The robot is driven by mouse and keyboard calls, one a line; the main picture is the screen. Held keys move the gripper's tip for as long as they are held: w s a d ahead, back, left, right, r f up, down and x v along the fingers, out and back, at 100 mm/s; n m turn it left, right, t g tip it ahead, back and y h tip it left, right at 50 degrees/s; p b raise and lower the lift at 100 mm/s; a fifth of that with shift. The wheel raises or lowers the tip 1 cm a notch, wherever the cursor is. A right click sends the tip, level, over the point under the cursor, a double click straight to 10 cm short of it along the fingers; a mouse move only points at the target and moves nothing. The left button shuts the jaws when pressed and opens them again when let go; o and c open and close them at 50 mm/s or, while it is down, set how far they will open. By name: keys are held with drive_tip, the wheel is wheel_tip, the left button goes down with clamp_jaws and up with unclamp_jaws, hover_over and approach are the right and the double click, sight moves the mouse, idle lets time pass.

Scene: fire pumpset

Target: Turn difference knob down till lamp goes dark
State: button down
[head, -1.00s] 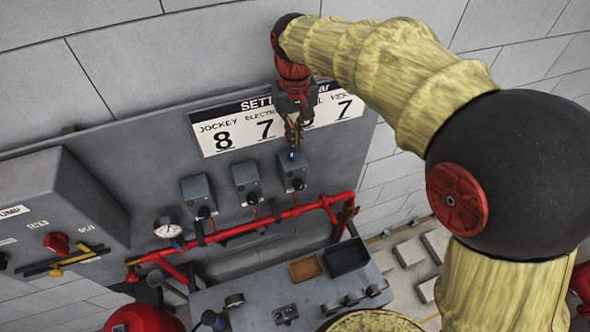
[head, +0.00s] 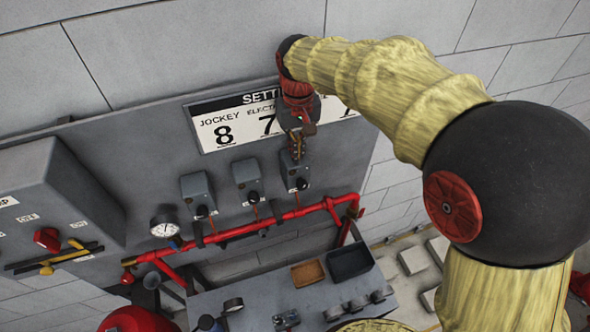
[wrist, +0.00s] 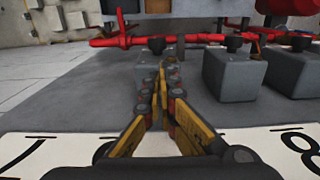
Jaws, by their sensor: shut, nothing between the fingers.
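Three grey switch boxes stand in a row on the panel: left (head: 196,188), middle (head: 245,173) and right (head: 291,168). Each has a black knob low on its front, the right one's knob (head: 302,184) among them. My gripper (head: 297,157) is shut and empty at the top of the right box, and hides part of it. In the wrist view my closed fingertips (wrist: 162,72) overlap that box, with its black knob (wrist: 157,44) beyond them. I cannot tell whether they touch. No lit lamp and no difference-knob label can be made out.
A red pipe (head: 250,228) runs below the boxes, with a pressure gauge (head: 164,227) at left. A settings sign (head: 225,130) is behind my wrist. A grey cabinet (head: 55,205) juts out at left. Two trays (head: 308,272) lie on the lower bench.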

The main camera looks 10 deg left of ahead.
drive_tip(key=shift+s+d+f, duration=0.15)
drive_tip(key=shift+d+f, duration=0.05)
drive_tip(key=shift+f, duration=0.4)
drive_tip(key=shift+d+p, duration=0.2)
drive_tip(key=shift+p, duration=0.2)
drive_tip(key=shift+s+d+f, duration=0.1)
drive_tip(key=shift+s, duration=0.05)
idle(0.6)
wheel_tip(320, 180, up, 6)
drive_tip(key=p, duration=0.3)
drive_tip(key=shift+p, duration=0.3)
drive_tip(key=shift+w+r, duration=0.2)
drive_tip(key=shift+r, duration=0.2)
